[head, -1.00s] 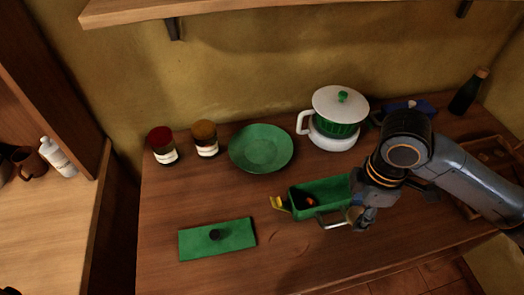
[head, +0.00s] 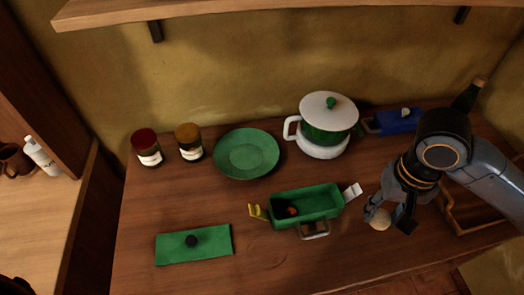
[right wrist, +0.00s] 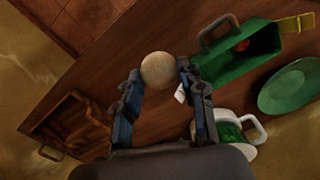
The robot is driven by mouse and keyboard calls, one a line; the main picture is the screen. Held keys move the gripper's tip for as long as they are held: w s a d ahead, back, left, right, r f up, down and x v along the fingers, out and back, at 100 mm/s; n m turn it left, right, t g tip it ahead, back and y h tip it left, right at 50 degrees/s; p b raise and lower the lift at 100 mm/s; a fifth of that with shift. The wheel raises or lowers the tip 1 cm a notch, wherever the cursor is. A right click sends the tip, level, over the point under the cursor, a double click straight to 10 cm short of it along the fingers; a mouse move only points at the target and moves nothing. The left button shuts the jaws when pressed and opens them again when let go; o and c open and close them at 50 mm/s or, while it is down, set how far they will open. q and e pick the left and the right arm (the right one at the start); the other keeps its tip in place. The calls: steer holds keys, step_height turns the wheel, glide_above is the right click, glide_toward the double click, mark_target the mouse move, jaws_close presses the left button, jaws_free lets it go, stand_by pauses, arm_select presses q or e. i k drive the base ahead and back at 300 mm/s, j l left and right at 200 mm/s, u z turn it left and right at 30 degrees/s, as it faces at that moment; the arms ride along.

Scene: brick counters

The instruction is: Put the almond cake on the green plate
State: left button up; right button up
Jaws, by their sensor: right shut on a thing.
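The almond cake (head: 380,219) is a small round beige piece at the tips of my right gripper (head: 384,213). In the right wrist view the cake (right wrist: 158,68) sits between the two fingertips of my right gripper (right wrist: 159,74), which is shut on it. The gripper is right of the green box and appears above the counter. The green plate (head: 247,153) lies flat and empty on the counter, left of the gripper and farther back. The plate also shows at the right of the wrist view (right wrist: 290,87). My left gripper is not in view.
An open green box (head: 325,204) with a small orange thing inside stands between gripper and plate. A white-lidded green pot (head: 328,128) is right of the plate. Two jars (head: 189,142) stand left of it. A green lid (head: 194,245) lies in front. A wooden tray (head: 455,222) is at right.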

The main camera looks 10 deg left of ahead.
mark_target(254, 155)
steer(key=i+l+u, duration=0.1)
steer(key=l+u, duration=0.7)
steer(key=l, duration=0.15)
steer(key=u, duration=1.1)
steer(key=i+l, duration=0.05)
